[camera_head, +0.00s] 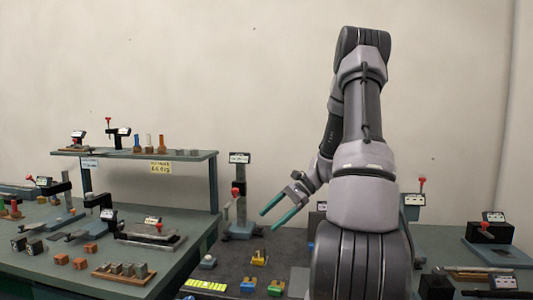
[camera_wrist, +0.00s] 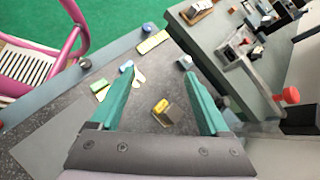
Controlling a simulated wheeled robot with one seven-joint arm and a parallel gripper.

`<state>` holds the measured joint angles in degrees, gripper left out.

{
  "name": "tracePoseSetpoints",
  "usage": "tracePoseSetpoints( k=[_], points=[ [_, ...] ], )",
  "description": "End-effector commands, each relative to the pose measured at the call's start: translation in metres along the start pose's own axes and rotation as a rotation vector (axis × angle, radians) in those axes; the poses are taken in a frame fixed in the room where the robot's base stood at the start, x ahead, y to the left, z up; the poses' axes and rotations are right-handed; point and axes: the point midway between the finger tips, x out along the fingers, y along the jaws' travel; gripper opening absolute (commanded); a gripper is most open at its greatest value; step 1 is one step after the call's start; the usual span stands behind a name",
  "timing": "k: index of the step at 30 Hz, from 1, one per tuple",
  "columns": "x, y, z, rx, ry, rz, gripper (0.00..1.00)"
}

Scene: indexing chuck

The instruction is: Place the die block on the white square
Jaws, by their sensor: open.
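My gripper (camera_head: 268,220) is open and empty, its two teal fingers pointing down-left above the dark table (camera_head: 236,262). In the wrist view the open fingers (camera_wrist: 159,74) frame bare table and a small yellow block (camera_wrist: 161,107) below. Which object is the die block is not certain. Small dark cubes with pale marks (camera_head: 34,246) sit at the left bench's front, with copper-coloured cubes (camera_head: 80,262) beside them, well away from my gripper. I cannot make out a white square in either view; part of the dark table is hidden behind my arm.
Small blue (camera_head: 248,284), yellow (camera_head: 258,257) and green-based (camera_head: 276,287) pieces lie on the dark table near a yellow strip (camera_head: 205,286). A press with a red knob (camera_head: 238,205) stands behind. A shelf (camera_head: 140,154) rises over the left bench. A pink chair (camera_wrist: 40,45) is beyond the table.

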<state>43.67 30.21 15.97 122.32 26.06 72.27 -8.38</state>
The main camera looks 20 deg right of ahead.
Motion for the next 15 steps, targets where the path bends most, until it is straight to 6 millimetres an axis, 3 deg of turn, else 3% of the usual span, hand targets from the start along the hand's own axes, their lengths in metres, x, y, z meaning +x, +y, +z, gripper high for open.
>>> tracePoseSetpoints(
  k=[1, 15],
  points=[
    [-0.002, -0.001, 0.016, -0.051, 0.045, 0.032, 0.80],
    [-0.030, 0.013, 0.137, -0.481, 0.417, 0.217, 0.80]
  ],
)
